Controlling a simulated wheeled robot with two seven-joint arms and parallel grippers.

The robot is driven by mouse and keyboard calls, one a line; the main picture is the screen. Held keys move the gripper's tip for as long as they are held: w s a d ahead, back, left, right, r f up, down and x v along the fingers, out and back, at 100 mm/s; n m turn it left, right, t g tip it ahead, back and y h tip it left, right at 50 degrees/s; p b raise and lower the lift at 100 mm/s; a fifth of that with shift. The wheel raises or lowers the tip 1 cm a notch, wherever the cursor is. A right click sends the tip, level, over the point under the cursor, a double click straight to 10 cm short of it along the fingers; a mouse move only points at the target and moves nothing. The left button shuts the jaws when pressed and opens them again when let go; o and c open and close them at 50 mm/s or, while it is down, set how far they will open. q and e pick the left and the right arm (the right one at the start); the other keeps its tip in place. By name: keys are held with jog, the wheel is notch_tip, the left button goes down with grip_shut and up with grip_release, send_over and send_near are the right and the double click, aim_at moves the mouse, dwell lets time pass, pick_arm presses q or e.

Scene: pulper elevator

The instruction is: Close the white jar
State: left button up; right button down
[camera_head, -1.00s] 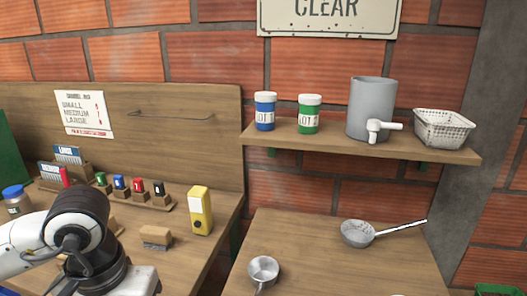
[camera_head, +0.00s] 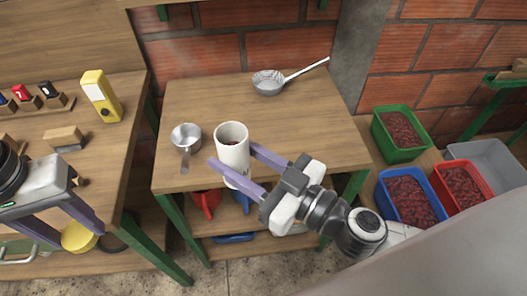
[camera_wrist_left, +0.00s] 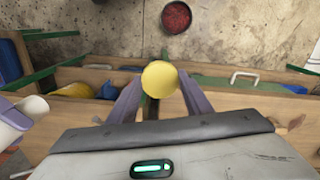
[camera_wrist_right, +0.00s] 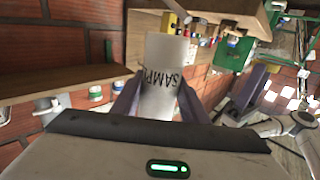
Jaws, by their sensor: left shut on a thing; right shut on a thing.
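In the right wrist view the jar (camera_wrist_right: 160,80) shows dark "SAMP" lettering between the fingers. My left gripper (camera_head: 80,232) is at the lower left, shut on a round yellow lid (camera_head: 78,237). In the left wrist view the lid (camera_wrist_left: 159,79) is between the fingertips. The lid is well left of the jar and apart from it.
A metal cup (camera_head: 186,138) and a strainer (camera_head: 268,84) rest on the middle table (camera_head: 310,125). A yellow device (camera_head: 101,95) and a wooden block (camera_head: 64,138) are on the left bench. Green (camera_head: 400,133), blue (camera_head: 409,197) and red (camera_head: 463,186) crates of red cherries are at right.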

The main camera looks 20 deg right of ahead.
jog(key=shift+w+a+n+g+y, duration=0.2)
jog(key=shift+a+n+g+y, duration=0.25)
jog(key=shift+a, duration=0.3)
jog(key=shift+w+a+n+g+y, duration=0.15)
jog(key=shift+a+n+g+y, duration=0.15)
jog(key=shift+a+y, duration=0.35)
jog(key=shift+a, duration=0.1)
pick_arm(q)
jog(key=w+d+r+m, duration=0.2)
jog(key=d+r, duration=0.6)
jog(key=d, duration=0.5)
jog(key=w+d+r+m, duration=0.2)
jog(key=d+r, duration=0.7)
jog(key=d, duration=0.3)
jog(key=shift+d+m, duration=0.3)
jog(key=shift+d, duration=0.1)
pick_arm(e)
jog(key=shift+r, duration=0.1)
pick_arm(q)
jog(key=shift+f, duration=0.15)
jog(key=shift+f, duration=1.95)
jog(key=shift+f, duration=0.9)
